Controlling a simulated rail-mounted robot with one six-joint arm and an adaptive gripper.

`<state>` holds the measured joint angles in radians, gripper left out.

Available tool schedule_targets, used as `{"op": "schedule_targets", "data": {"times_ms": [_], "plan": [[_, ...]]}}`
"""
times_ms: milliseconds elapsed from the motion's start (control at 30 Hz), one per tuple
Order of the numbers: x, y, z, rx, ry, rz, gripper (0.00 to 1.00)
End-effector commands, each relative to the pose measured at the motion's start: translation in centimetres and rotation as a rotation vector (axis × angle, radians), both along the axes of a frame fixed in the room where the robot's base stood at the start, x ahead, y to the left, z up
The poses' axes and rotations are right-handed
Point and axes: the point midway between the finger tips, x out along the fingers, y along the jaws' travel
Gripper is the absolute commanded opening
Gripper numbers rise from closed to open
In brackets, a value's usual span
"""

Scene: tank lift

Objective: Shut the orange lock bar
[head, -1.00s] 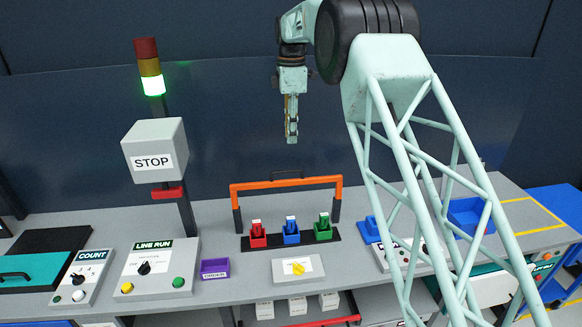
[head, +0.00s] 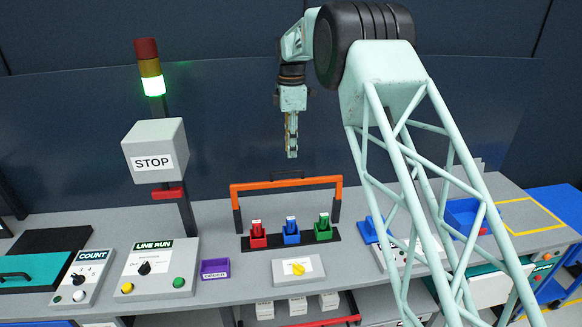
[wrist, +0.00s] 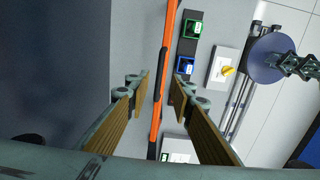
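The orange lock bar (head: 260,184) stands raised on two dark side arms behind a row of red (head: 258,235), blue (head: 291,231) and green (head: 323,228) blocks. A dark handle (head: 287,175) sits on top of its middle. My gripper (head: 292,156) points down just above the handle, apart from it as far as I can tell. In the wrist view my gripper (wrist: 161,80) is open and empty, with the orange bar (wrist: 170,45) and its dark handle (wrist: 162,72) showing between the fingers. The red block's state is hard to see there.
A grey box with a yellow knob (head: 298,268) stands in front of the blocks. A purple tray (head: 215,268), the LINE RUN panel (head: 155,268) and the STOP box (head: 155,150) are to the left. A blue bin (head: 465,215) is at right.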

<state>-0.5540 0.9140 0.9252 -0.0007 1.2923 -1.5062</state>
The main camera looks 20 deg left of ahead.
Motion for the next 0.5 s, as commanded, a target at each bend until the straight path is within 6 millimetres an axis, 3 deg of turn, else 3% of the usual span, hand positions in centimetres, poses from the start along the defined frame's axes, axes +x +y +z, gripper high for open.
{"op": "schedule_targets", "data": {"times_ms": [500], "plan": [[0.0,0.0,-6.5,0.000,0.001,0.000,0.21]]}}
